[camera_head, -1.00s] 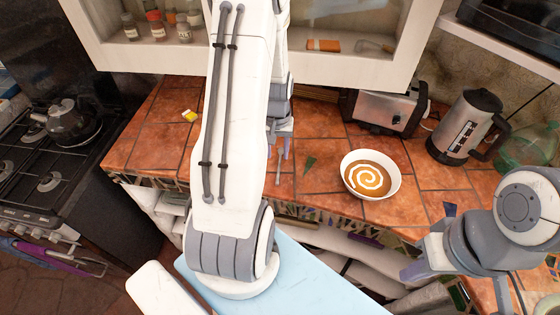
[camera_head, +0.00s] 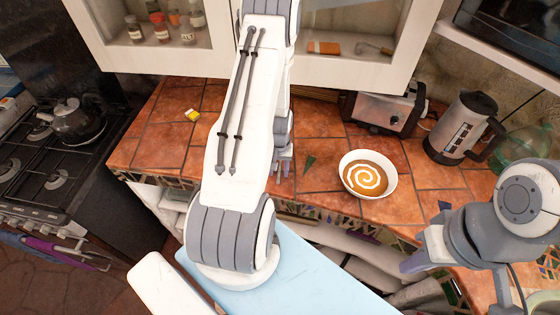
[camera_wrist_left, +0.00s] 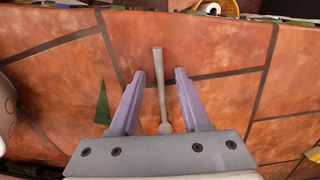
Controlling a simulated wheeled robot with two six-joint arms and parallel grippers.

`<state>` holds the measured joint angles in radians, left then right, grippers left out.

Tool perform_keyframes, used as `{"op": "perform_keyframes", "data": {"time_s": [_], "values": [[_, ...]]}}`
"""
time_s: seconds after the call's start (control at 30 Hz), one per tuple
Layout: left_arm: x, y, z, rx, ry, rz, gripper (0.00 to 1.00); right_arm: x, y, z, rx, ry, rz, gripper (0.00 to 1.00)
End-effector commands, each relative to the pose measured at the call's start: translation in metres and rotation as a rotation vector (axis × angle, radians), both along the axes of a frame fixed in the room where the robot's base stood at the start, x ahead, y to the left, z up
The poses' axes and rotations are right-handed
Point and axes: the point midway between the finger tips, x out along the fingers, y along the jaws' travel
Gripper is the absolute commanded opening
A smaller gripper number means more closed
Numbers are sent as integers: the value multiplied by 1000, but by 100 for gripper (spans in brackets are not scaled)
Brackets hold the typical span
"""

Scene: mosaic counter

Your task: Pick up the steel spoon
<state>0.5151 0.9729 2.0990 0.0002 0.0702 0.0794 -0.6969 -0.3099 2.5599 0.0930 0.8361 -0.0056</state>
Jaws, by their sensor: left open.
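The steel spoon (camera_wrist_left: 158,85) lies on the orange tiled counter in the left wrist view, with its long handle pointing up the picture and its rounded end near the gripper's palm. My left gripper (camera_wrist_left: 160,74) is open, with one purple finger on each side of the spoon. There is a gap between the spoon and each finger. In the head view my left gripper (camera_head: 282,166) is low over the counter, partly behind my arm, and I cannot make out the spoon there. My right gripper (camera_head: 413,262) is at the lower right, away from the spoon; its jaw opening is unclear.
A white bowl of orange soup with a cream swirl (camera_head: 367,174) stands right of my left gripper. A toaster (camera_head: 385,112) and a kettle (camera_head: 464,128) stand further right. A green shard (camera_wrist_left: 102,104) lies left of the gripper. A cabinet (camera_head: 350,68) overhangs the back.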

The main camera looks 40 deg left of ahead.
Motion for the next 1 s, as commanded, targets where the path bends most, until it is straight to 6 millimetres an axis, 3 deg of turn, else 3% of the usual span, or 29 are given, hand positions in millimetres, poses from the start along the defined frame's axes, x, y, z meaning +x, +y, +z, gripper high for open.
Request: {"op": "perform_keyframes", "data": {"time_s": [0.13,0.17,0.27,0.3,0.77,1.0], "values": [[0,0,0,1,-1,0,47,0,0,0,0,0,0,0],[0,0,0,1,-1,0,43,0,0,0,0,0,0,0],[0,0,0,1,-1,0,5,0,0,0,0,0,0,0],[0,0,0,1,-1,0,0,0,0,0,0,0,0,0],[1,1,4,1,-2,0,0,0,0,-3,0,0,-1,0],[2,1,25,3,-6,0,0,0,0,-14,0,0,-2,0]]}}
